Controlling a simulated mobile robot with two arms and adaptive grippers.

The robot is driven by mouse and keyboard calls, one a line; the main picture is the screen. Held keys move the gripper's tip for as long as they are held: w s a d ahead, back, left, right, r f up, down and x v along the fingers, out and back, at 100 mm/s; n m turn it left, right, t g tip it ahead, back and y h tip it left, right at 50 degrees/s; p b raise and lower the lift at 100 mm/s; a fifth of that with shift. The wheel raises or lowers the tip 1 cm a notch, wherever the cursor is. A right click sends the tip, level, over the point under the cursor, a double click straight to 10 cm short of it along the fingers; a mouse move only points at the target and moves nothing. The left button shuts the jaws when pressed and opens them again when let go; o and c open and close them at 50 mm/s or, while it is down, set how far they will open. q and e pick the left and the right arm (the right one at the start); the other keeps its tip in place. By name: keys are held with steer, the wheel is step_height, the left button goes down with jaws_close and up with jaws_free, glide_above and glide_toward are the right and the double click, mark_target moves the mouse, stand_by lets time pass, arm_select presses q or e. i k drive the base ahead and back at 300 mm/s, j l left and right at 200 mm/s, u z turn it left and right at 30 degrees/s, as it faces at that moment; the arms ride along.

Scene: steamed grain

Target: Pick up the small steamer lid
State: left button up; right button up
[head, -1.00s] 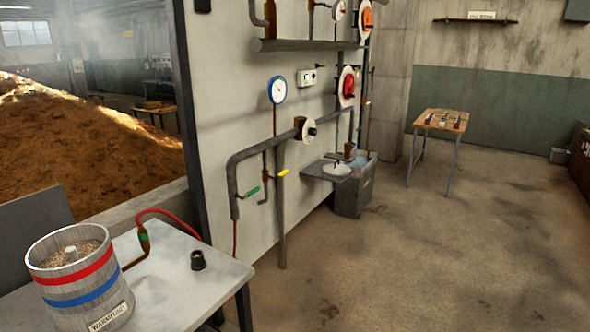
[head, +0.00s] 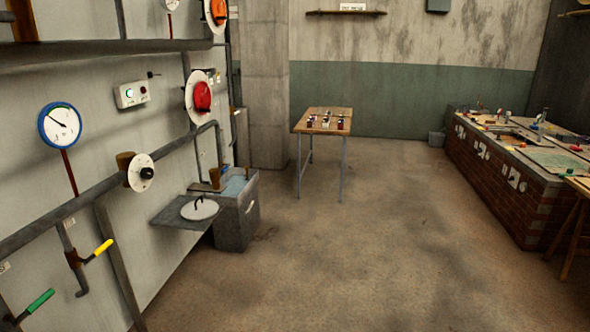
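A round pale lid (head: 200,209) with a dark upright handle lies flat on a grey wall shelf (head: 166,217) in the head view, left of centre. It looks like the small steamer lid. Nothing covers it, and it stands well ahead of me. Neither of my grippers shows in the head view.
A grey basin (head: 237,222) stands right beside the shelf. Pipes with a yellow-handled valve (head: 97,250) and a green-handled valve (head: 40,302) run along the left wall. A wooden table (head: 322,119) stands farther back, a brick counter (head: 500,178) at right. The floor between is clear.

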mark_target(197, 210)
steer(key=i+u, duration=0.15)
steer(key=i, duration=0.35)
steer(key=i+l+u, duration=0.1)
steer(key=i, duration=0.35)
steer(key=i+l+u, duration=0.15)
steer(key=i, duration=0.35)
steer(key=i+l+u, duration=0.15)
steer(key=i, duration=0.3)
steer(key=l, duration=0.1)
